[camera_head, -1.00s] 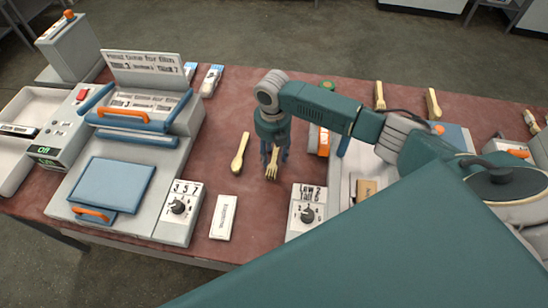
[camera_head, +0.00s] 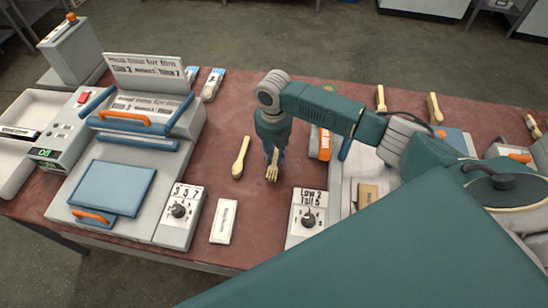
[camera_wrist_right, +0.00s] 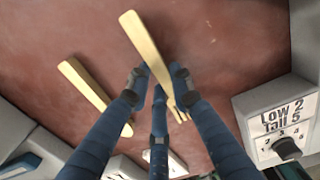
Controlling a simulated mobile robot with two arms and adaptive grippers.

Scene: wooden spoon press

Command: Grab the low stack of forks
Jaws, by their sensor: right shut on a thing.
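The pale wooden fork stack (camera_head: 272,174) lies on the red-brown table, its tines toward the front. From above I cannot tell how many forks are in it. My right gripper (camera_head: 271,155) points down over it, with its fingers shut on the stack. In the right wrist view the fork stack (camera_wrist_right: 146,44) runs between the blue fingers of the right gripper (camera_wrist_right: 158,76), its handle sticking out at the top. I cannot tell whether it is clear of the table. My left gripper is not in view.
A wooden spoon (camera_head: 240,158) lies just left of the forks. A dial box marked Low 2, Tall 5 (camera_head: 307,212) stands at the front right. A white label block (camera_head: 223,222) and a press machine (camera_head: 150,160) are to the left. More utensils (camera_head: 435,108) lie at the back right.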

